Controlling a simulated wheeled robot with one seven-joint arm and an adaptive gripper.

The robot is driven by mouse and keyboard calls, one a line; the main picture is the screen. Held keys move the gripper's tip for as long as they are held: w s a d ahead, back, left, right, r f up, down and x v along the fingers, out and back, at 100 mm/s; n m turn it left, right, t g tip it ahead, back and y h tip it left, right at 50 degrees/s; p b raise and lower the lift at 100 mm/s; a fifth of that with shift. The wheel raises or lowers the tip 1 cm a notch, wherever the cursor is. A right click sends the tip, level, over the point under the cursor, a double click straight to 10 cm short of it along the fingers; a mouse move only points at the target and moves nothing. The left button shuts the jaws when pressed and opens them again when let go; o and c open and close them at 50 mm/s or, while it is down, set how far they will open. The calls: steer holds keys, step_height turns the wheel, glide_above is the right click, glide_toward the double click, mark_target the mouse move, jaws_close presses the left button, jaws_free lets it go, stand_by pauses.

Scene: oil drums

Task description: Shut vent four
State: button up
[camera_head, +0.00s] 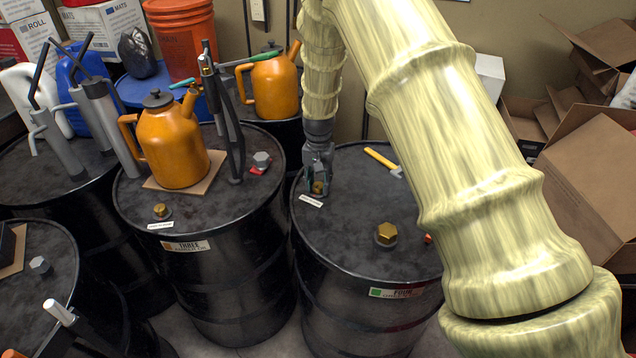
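The drum labelled FOUR (352,218) is black and stands right of centre, with a green-marked label (404,292) on its side. A small brass vent cap (319,188) sits near the left edge of its lid, behind a small white tag (311,201). My gripper (318,184) points down at this cap from above, with its fingers on either side of it. I cannot tell whether the fingers touch the cap. The fingers partly hide it. A larger brass hex plug (386,234) stands nearer the front of the same lid.
A yellow-handled hammer (382,159) lies at the back of the lid. Drum THREE (215,222), to the left, holds an orange oil can (172,140), a tall dark pump tool (232,130) and another vent cap (160,211). Cardboard boxes (590,170) stand right.

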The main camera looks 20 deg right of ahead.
mark_target(318, 184)
steer(key=shift+o, duration=1)
step_height(318, 184, up, 12)
stand_by(0.3)
